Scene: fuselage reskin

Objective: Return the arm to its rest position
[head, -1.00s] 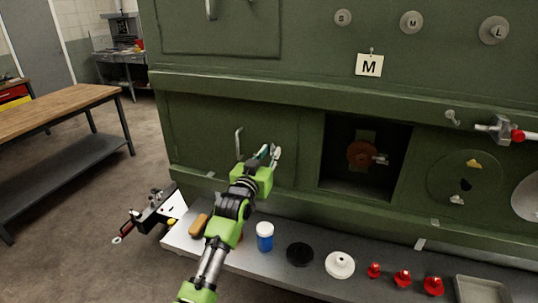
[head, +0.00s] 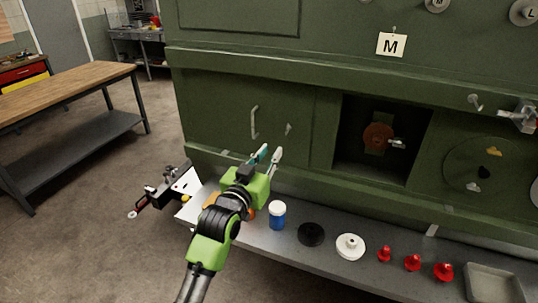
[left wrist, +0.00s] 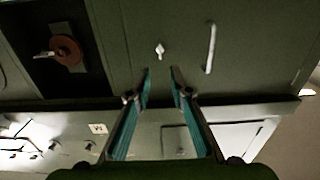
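My left gripper (head: 269,156) is in front of the green fuselage panel (head: 225,105), above the grey shelf. Its two teal-lined fingers stand apart with nothing between them. In the left wrist view the open fingertips (left wrist: 160,72) point toward the panel, below a small silver latch (left wrist: 160,50) and a bar handle (left wrist: 210,47). In the head view the handle (head: 254,122) and latch (head: 289,129) are beyond and above the fingers. My left arm hides part of the shelf and an orange object on it. My right gripper is not in view.
The shelf (head: 335,268) carries a blue jar with a white lid (head: 277,216), a black disc (head: 311,234), a white flanged part (head: 350,246), several red parts and a tray (head: 494,285). A black device (head: 160,196) stands left.

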